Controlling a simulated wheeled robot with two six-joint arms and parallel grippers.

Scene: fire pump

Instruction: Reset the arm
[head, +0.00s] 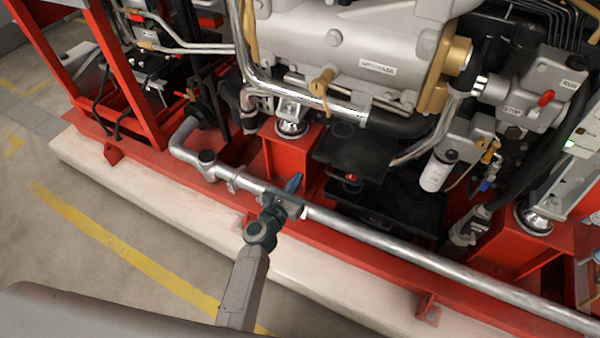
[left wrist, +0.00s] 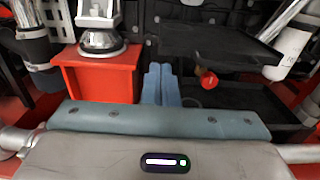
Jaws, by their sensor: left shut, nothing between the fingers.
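My left arm reaches in from the bottom of the head view toward the fire pump (head: 345,45). My left gripper (head: 294,183) is over the silver pipe, in front of the red frame. Its blue-grey fingers are together and empty. In the left wrist view the closed fingers (left wrist: 161,84) point at the dark gap between a red mount block (left wrist: 98,75) and a black tray (left wrist: 225,48). A small red knob (left wrist: 208,80) shows just right of the fingertips. I cannot tell whether the fingers touch anything. My right gripper is not in view.
A long silver pipe (head: 400,257) runs along the front of the red frame (head: 365,222). The frame stands on a pale plinth (head: 130,185). The floor (head: 60,250) at left is clear.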

